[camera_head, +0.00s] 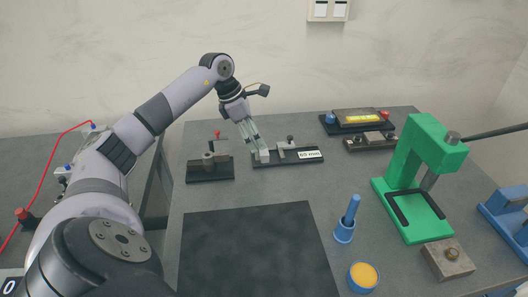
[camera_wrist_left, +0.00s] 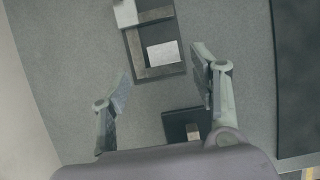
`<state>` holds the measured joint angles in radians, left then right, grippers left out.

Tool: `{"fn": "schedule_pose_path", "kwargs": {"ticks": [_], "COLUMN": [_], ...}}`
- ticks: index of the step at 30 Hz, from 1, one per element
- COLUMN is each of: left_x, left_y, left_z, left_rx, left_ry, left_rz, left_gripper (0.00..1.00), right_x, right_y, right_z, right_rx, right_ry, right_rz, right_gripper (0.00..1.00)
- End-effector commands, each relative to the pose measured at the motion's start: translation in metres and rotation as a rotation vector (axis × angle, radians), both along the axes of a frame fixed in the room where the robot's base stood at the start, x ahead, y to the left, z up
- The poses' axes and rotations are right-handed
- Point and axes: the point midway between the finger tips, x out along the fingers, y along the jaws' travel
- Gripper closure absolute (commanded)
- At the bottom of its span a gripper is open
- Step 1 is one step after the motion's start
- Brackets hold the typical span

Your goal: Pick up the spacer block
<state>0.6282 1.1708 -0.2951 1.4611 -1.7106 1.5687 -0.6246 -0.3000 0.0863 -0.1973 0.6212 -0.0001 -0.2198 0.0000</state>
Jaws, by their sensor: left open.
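A small pale grey block, which looks like the spacer block (camera_head: 264,156), sits at the left end of a black fixture base (camera_head: 272,163) marked 60 mm. In the left wrist view the block (camera_wrist_left: 165,52) is a pale rectangle beside grey bars on the fixture (camera_wrist_left: 174,32). My left gripper (camera_head: 257,150) points down over that end of the fixture, its fingertips close to the block. The left wrist view shows its fingers (camera_wrist_left: 161,78) spread apart with nothing between them, the block just beyond the tips. I cannot tell whether they touch it. My right gripper is out of view.
A black base with a post and red knob (camera_head: 210,168) stands left of the fixture. A dark mat (camera_head: 258,250) lies in front. A green press (camera_head: 420,185), a blue cup (camera_head: 344,232), an orange-topped pot (camera_head: 363,277) and a metal block (camera_head: 448,259) stand to the right.

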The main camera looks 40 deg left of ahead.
Motion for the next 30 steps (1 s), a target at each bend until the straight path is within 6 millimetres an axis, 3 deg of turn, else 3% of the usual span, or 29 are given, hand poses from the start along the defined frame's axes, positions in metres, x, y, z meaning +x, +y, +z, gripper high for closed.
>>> {"fn": "schedule_pose_path", "kwargs": {"ticks": [13, 21, 30], "left_x": [0.018, 0.019, 0.019], "left_y": [-0.021, -0.021, -0.021], "left_z": [-0.043, -0.047, -0.047], "left_rx": [-0.001, 0.001, 0.001], "left_ry": [0.001, 0.000, 0.000], "left_rz": [0.000, 0.000, 0.000], "left_gripper": [0.43, 0.43, 0.63], "right_x": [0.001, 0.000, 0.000], "right_y": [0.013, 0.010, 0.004], "right_z": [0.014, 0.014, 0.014], "right_rx": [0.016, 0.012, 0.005], "right_ry": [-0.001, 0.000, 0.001], "right_rz": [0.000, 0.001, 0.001], "right_gripper": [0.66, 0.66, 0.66]}}
